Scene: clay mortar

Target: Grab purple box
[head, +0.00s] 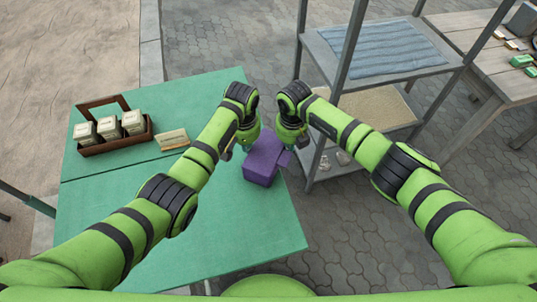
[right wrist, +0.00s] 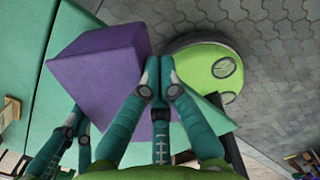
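The purple box (head: 259,172) rests near the right edge of the green table (head: 180,225) in the head view. In the right wrist view the box (right wrist: 95,75) fills the upper left. My left gripper (head: 236,146) is beside the box, at its upper left in the head view. My right gripper (head: 287,152) is at the box's right side. In the right wrist view the right fingertips (right wrist: 160,84) come close together beside and partly over the box. Contact and any hold are unclear. The left gripper's fingers (right wrist: 76,128) show at the box's lower left; their closure is unclear.
A brown wooden carrier (head: 118,143) with several small packages stands on the table's left part. A small tan packet (head: 173,139) lies beside it. A metal shelf (head: 330,130) stands close to the right of the table. The table's front part is clear.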

